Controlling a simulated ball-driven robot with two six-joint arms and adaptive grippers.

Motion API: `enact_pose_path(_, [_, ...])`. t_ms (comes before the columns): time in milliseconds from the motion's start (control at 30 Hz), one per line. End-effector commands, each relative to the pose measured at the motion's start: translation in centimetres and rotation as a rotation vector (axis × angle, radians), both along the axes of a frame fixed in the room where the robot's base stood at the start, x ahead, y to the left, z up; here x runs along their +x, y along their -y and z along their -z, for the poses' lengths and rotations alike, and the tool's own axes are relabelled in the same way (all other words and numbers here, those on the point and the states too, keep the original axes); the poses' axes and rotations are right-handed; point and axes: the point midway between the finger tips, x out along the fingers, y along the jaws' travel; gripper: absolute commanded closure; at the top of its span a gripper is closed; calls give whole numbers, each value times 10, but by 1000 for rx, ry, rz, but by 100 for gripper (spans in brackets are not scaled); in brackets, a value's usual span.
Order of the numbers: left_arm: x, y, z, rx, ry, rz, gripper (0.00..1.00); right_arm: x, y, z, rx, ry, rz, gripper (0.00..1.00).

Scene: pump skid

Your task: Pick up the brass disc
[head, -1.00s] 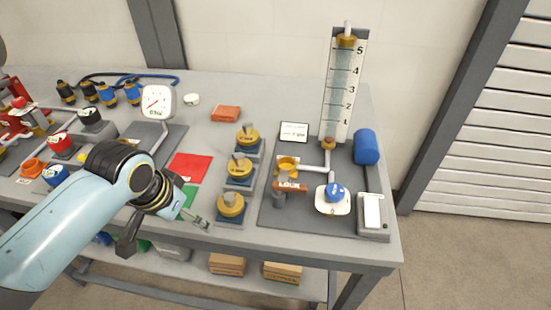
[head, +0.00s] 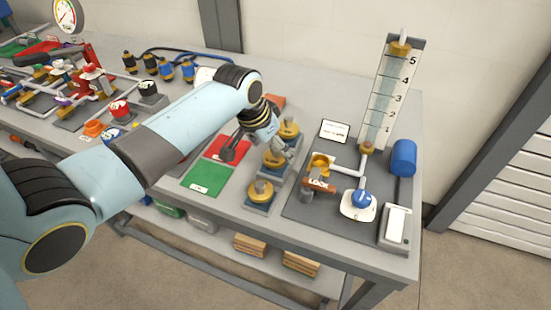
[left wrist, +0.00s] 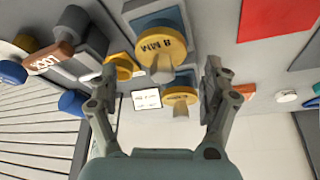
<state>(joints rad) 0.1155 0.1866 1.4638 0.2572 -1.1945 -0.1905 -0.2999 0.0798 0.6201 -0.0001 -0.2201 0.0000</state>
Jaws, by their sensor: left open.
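Several brass discs with upright knobs stand on dark blue square stands in a row. In the head view, the front disc (head: 260,192) is clear, the middle disc (head: 275,158) lies beside my gripper, and the far disc (head: 289,128) is partly covered. My left gripper (head: 284,148) is over the middle and far discs. In the left wrist view, my left gripper (left wrist: 160,73) is open and empty. A disc marked 8 MM (left wrist: 163,38) and another brass disc (left wrist: 180,96) show between and beyond its fingers. My right gripper is not in view.
A red mat (head: 236,145) and a green mat (head: 208,178) lie left of the discs. On the right, a grey plate (head: 320,223) bears an orange-brown LOCK bar (head: 319,185), a blue knob (head: 362,199) and a tall scale (head: 390,95). A blue cylinder (head: 403,158) stands further right.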

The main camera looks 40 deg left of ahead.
Motion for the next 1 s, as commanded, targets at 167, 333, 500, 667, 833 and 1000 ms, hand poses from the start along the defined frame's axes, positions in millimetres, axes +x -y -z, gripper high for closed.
enact_pose_path(167, [8, 2, 20, -1, -2, -1, 18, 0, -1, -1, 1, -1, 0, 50])
enact_pose_path(333, [10, 2, 24, 0, 1, 0, 18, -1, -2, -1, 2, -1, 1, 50])
enact_pose_path(500, [10, 2, 23, 0, 0, 0, 25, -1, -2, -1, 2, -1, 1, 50])
enact_pose_path(667, [10, 2, 23, 0, 0, 0, 45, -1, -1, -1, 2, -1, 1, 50])
enact_pose_path(833, [10, 2, 23, 0, 0, 0, 68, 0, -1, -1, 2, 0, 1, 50])
enact_pose_path(1000, [10, 2, 23, 0, 1, 0, 84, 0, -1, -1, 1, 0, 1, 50])
